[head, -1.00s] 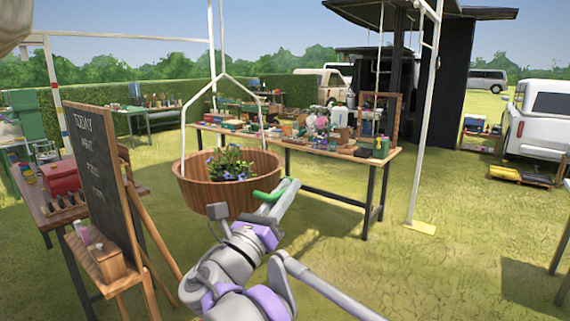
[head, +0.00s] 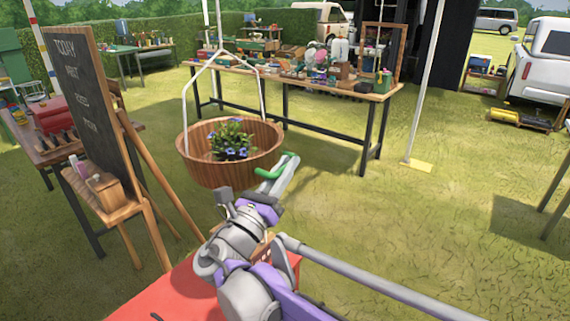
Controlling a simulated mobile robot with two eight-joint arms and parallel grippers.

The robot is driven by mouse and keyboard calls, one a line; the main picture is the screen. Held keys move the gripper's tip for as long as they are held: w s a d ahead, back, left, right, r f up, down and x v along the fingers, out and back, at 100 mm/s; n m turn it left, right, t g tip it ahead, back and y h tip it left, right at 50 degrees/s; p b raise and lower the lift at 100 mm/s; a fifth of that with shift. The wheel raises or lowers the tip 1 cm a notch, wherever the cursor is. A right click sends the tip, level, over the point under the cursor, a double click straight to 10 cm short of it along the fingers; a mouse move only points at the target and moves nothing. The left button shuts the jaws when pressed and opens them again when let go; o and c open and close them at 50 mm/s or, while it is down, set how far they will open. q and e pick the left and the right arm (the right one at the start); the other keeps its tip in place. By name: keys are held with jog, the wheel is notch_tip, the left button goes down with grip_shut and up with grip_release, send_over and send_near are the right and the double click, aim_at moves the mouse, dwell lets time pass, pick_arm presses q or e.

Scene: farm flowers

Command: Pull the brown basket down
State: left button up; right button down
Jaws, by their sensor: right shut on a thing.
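The brown basket (head: 228,175) is a round, wooden-slatted tub. It hangs in the air from white cords that spread to its sides, and looks about level. A leafy plant with blue-violet flowers (head: 232,142) sits inside it. My right gripper (head: 280,170) is at the basket's right front side, shut on a green curved handle (head: 270,174). The handle lies against the basket's wall; where it joins is hard to see. My left gripper is not in view.
A chalkboard on an easel (head: 88,105) stands close on the left. A long table (head: 330,88) full of goods stands behind the basket. A white pole (head: 424,95) rises at right. A red flat surface (head: 180,295) is below my arm. Open grass lies right.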

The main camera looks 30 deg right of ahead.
jog(key=c, duration=0.8)
grip_release()
jog(key=shift+c, duration=0.2)
jog(key=v, duration=1.1)
jog(key=shift+d, duration=0.1)
